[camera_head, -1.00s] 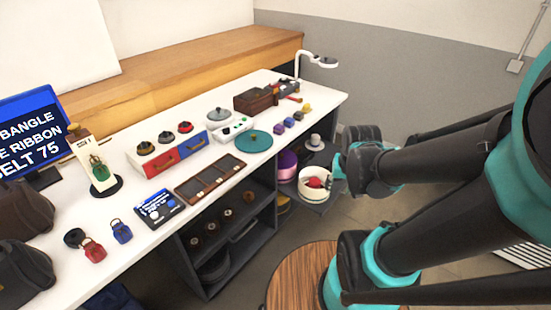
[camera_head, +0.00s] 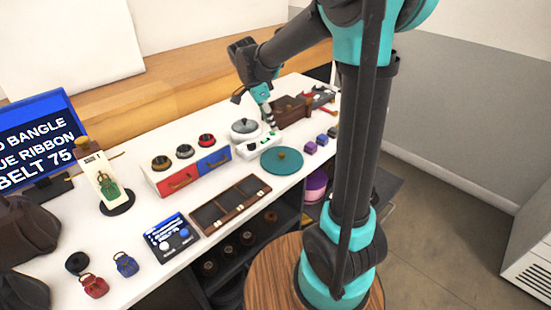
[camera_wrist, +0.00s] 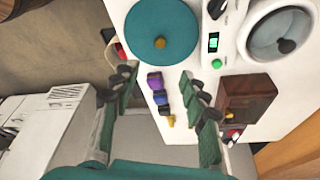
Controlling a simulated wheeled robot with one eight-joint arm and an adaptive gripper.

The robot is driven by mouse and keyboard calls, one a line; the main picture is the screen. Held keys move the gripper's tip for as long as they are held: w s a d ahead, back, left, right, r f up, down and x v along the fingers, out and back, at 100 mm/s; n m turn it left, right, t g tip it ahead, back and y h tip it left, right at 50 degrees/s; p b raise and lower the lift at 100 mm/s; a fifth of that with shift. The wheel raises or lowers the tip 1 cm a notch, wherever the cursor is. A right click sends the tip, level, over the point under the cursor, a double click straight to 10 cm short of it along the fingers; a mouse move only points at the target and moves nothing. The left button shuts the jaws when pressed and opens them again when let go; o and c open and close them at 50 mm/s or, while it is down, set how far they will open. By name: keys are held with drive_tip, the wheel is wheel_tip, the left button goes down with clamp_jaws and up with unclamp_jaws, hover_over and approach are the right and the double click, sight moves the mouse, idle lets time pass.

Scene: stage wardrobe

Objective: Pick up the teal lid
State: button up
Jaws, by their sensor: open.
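The teal lid (camera_head: 281,160) is a flat round disc with a small brass-coloured knob. It lies on the white table, right of the red and blue drawer box. In the wrist view the lid (camera_wrist: 160,30) shows at the top, beyond the fingertips. My gripper (camera_head: 268,118) is over the far part of the table, above and behind the lid, near the white scale. In the wrist view my gripper (camera_wrist: 160,82) has its fingers spread apart, with nothing held between them. The small purple, blue and yellow items below lie in the gap between the fingers.
The white scale (camera_head: 262,144) with a round metal pan stands just behind the lid. A brown wooden box (camera_head: 292,112) is farther back. Small coloured blocks (camera_head: 321,140) line the table's right edge. A dark wooden tray (camera_head: 229,204) lies in front of the lid.

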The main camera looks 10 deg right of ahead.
sight(282, 154)
drive_tip(key=x, duration=1.5)
drive_tip(key=shift+f, duration=0.4)
drive_tip(key=shift+c, duration=0.2)
clamp_jaws()
